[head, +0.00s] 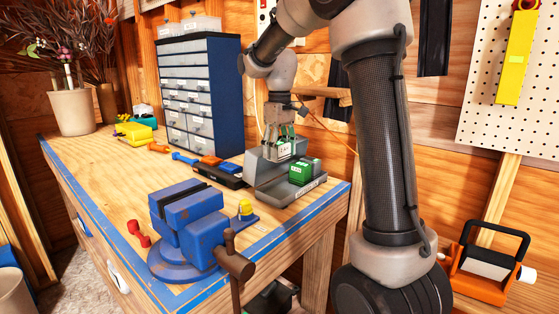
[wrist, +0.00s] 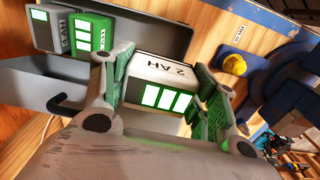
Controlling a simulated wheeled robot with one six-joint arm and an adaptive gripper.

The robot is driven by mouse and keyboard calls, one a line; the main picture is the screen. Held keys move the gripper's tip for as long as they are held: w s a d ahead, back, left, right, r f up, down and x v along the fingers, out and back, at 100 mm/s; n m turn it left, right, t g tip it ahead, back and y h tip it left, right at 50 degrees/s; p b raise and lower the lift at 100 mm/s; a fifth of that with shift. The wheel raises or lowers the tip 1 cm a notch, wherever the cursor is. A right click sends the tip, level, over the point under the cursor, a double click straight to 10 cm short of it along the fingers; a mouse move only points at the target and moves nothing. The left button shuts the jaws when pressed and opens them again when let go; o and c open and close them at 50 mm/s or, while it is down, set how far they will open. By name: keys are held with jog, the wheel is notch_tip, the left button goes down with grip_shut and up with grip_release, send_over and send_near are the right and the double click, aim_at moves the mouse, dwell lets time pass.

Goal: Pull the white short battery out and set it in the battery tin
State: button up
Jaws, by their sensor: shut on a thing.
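The white short battery (head: 284,150), marked 2 AH with lit green bars, is between the fingers of my gripper (head: 282,140). In the wrist view the battery (wrist: 165,72) shows between the green finger pads of my gripper (wrist: 168,88), which is shut on it. I cannot tell whether this box is the tin.
A blue vise (head: 190,220) stands at the bench front, with a small yellow item (head: 245,208) beside it. A blue drawer cabinet (head: 202,90) stands behind. Tools, including an orange one (head: 210,161), lie left of the box. The bench's left middle is mostly clear.

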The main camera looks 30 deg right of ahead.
jog(key=shift+w+a+r, duration=0.1)
jog(key=shift+w+a, duration=0.1)
jog(key=shift+a, duration=0.05)
jog(key=shift+a+f, duration=0.1)
jog(key=shift+f, duration=2.1)
jog(key=shift+f, duration=2.2)
jog(key=shift+f, duration=0.15)
